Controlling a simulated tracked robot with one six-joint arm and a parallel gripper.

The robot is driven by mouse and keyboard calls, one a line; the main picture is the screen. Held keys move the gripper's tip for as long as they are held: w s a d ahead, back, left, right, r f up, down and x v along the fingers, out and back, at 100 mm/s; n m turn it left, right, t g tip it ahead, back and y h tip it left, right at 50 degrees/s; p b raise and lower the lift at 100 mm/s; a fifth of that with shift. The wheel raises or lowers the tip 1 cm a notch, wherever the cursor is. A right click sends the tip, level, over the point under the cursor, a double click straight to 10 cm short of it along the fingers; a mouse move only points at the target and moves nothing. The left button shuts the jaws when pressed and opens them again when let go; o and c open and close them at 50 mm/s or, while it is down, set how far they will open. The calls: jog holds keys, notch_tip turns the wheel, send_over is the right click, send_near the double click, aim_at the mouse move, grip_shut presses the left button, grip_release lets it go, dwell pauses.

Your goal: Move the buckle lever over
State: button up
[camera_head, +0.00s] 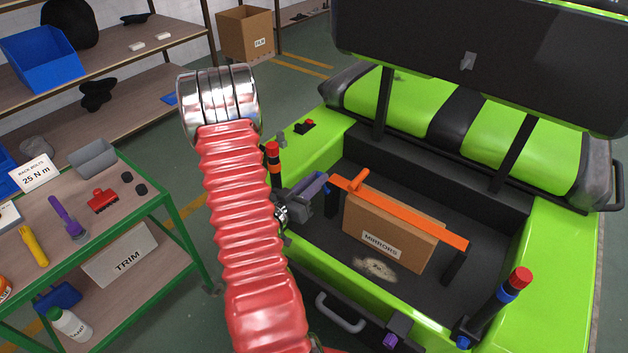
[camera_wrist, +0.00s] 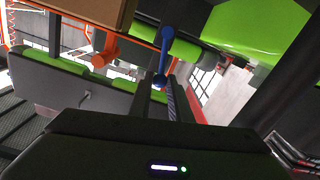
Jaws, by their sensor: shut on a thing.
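My gripper (camera_wrist: 166,92) reaches from the bottom of the wrist view, its two dark fingers shut on the blue lever (camera_wrist: 166,42), which has a rounded end between the fingertips. In the head view my gripper (camera_head: 318,192) is by the left end of the orange bar (camera_head: 415,220), largely side-on, and the lever is hard to make out there. The orange bar spans the black cargo bed over a cardboard box (camera_head: 375,236) labelled MIRRORS. An orange handle (camera_head: 358,181) sticks up near the bar's left end; it cannot be told whether it touches my gripper.
Red-capped posts stand at the bed's left corner (camera_head: 272,160) and right corner (camera_head: 512,287). The green seat (camera_head: 490,140) is behind the bed. A green-framed bench (camera_head: 140,230) with tools stands at the left.

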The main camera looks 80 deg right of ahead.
jog(key=shift+s+a, duration=0.35)
jog(key=shift+s, duration=0.55)
jog(key=shift+o, duration=0.2)
jog(key=shift+s+a+f, duration=0.1)
jog(key=shift+s+a, duration=0.1)
jog(key=shift+s, duration=0.25)
jog(key=shift+s+a+f, duration=0.1)
jog(key=shift+s+a, duration=0.1)
jog(key=shift+s, duration=0.25)
jog(key=shift+s+a+f, duration=0.15)
jog(key=shift+s+a, duration=0.05)
jog(key=shift+s, duration=0.1)
jog(key=o, duration=0.9)
